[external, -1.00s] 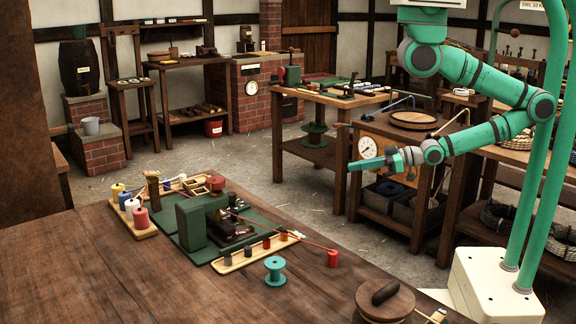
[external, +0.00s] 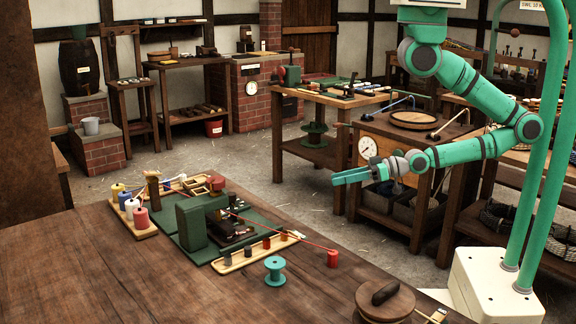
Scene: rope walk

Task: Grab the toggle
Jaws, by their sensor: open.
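My gripper (external: 336,179) is at the left end of my green arm, open, pointing left in the air beyond the wooden bench (external: 110,262). Nothing shows between its fingers. I cannot single out the toggle for sure at this size. Small pegs and cylinders stand in a light wooden tray (external: 231,266) at the front of a green board (external: 168,231). A dark metal piece (external: 231,229) lies on the board beside a green block (external: 191,222). My gripper is up and to the right of all of these, well apart.
A red line runs across the board to a red spool (external: 333,259). A teal spool (external: 275,271) and a round lidded wooden box (external: 386,304) stand on the bench. Colored spools (external: 132,208) stand at the left. The bench's front left is bare.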

